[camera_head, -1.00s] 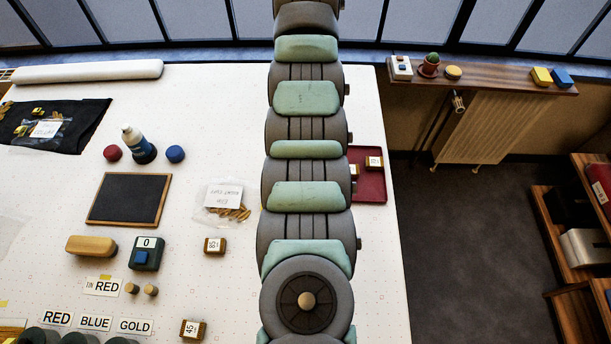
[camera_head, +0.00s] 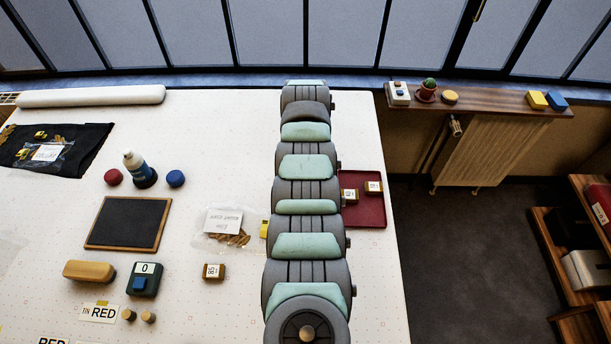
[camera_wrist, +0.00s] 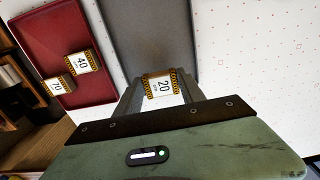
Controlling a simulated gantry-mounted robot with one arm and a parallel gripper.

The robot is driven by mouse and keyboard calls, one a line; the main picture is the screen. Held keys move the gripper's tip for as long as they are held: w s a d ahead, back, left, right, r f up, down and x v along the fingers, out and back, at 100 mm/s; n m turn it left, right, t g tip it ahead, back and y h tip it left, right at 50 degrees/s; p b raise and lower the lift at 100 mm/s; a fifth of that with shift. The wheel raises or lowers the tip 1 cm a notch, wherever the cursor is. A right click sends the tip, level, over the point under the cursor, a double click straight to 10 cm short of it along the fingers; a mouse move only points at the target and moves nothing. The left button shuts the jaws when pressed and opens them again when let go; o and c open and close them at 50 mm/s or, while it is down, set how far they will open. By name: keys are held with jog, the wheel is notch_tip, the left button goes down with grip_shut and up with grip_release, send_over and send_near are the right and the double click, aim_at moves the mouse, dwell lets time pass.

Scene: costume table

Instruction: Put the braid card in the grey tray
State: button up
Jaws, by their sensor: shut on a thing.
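My gripper (camera_wrist: 160,91) is shut on a small braid card (camera_wrist: 161,84), a white card marked 20 with yellow-and-dark braid on its edges. The card sits between the two grey fingers. A flat grey surface that looks like the grey tray (camera_wrist: 150,36) lies below and beyond the fingers in the wrist view. No other card shows on its visible part. I cannot tell the height of the held card above it. In the head view my arm hides the gripper, the held card and the grey tray.
A red tray (camera_wrist: 58,14) holds two braid cards, marked 40 (camera_wrist: 83,63) and 70 (camera_wrist: 58,86); the red tray also shows in the head view (camera_head: 366,216). Another braid card (camera_head: 213,272) lies on the white table (camera_head: 225,320), left of my arm, near a bag (camera_head: 228,240).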

jog(key=shift+f+b, duration=1.15)
jog(key=shift+f, duration=0.55)
jog(key=shift+f, duration=0.15)
jog(key=o, duration=1.3)
notch_tip(320, 180, up, 12)
jog(key=shift+r+p, duration=0.15)
jog(key=shift+p, duration=1.05)
